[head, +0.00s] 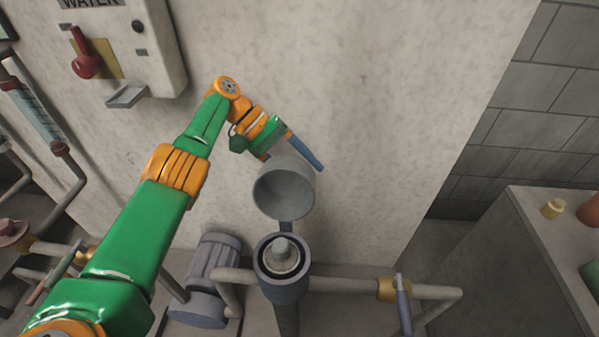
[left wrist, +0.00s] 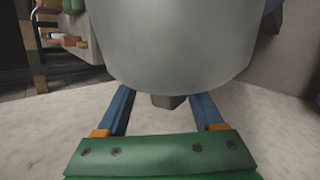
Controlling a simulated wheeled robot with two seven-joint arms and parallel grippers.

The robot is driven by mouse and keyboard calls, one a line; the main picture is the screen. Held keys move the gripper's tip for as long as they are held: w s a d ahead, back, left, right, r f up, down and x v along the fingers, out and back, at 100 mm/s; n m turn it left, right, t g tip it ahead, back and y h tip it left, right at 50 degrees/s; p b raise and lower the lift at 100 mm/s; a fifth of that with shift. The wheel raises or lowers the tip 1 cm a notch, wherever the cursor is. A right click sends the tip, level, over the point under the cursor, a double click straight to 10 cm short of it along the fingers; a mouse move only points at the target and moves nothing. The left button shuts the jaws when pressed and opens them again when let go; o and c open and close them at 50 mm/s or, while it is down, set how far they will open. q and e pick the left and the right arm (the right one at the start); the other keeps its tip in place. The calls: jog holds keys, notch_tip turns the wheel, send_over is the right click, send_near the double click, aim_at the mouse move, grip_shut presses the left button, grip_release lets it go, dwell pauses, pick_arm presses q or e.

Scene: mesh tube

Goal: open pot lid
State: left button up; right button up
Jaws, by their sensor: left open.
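The pot (head: 283,286) is a grey cylinder standing on a post, with a pale knob-shaped part inside its open mouth. Its grey round lid (head: 284,190) stands raised above and behind the pot, its hollow side toward the head camera, joined by a hinge at the pot's back rim. My left gripper (head: 304,158) is behind the lid, near its top edge, partly hidden by it. In the left wrist view the lid (left wrist: 180,45) fills the upper middle, in front of the open blue fingers (left wrist: 162,97). I cannot tell whether they touch it. My right gripper is not in view.
A concrete wall (head: 400,110) rises close behind the lid and my left arm. A horizontal pipe with a valve (head: 394,290) runs right of the pot, and a grey motor-like cylinder (head: 212,265) stands left. A water box (head: 130,45) with a red handle hangs upper left.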

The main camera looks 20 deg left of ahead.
aim_at(299, 161)
pick_arm(q)
notch_tip(299, 161, up, 2)
jog(key=shift+r, duration=0.1)
jog(key=shift+s+d+r, duration=0.15)
jog(key=shift+s+r, duration=0.55)
jog(key=shift+r, duration=0.15)
jog(key=s+d+r, duration=0.4)
jog(key=s+r, duration=0.4)
jog(key=s, duration=0.4)
jog(key=shift+d+b, duration=0.2)
jog(key=shift+b, duration=0.1)
jog(key=shift+r, duration=0.1)
